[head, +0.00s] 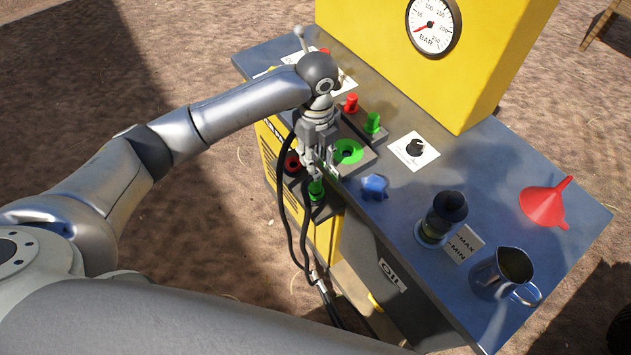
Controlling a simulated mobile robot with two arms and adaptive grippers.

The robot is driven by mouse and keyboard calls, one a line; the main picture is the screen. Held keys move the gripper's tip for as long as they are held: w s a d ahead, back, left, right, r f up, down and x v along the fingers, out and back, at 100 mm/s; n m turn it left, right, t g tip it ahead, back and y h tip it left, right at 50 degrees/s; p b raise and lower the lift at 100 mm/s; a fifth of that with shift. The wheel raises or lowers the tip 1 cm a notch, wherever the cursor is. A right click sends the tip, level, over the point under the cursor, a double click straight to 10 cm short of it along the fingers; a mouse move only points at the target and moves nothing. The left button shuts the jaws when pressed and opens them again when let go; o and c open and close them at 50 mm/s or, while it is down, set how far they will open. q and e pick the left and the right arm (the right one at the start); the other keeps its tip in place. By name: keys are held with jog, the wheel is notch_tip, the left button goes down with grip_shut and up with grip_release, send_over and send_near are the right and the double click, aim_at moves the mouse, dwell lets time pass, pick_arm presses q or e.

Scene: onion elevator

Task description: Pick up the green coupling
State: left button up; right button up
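A green coupling (317,190) sits low at the front edge of the yellow machine, with black hoses beside it. My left gripper (314,172) points down directly above it, and the fingertips reach close to its top. Whether the fingers touch it or are closed on it cannot be made out. A green ringed socket (348,151) is just right of the gripper. A green cap-like piece (372,122) stands behind the socket. My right gripper is not in view.
A red ringed socket (292,163) and a red piece (351,103) are close to the gripper. A blue cap (374,187), a dark filler neck (443,215), a metal jug (503,274) and a red funnel (546,204) stand on the blue-grey top (490,165).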

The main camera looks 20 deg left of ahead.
aim_at(315, 176)
pick_arm(q)
notch_tip(315, 176, down, 3)
jog(key=shift+f, duration=0.1)
notch_tip(315, 176, down, 4)
jog(key=shift+a+p, duration=0.1)
jog(key=shift+p, duration=0.7)
jog(key=shift+f, duration=0.6)
grip_shut()
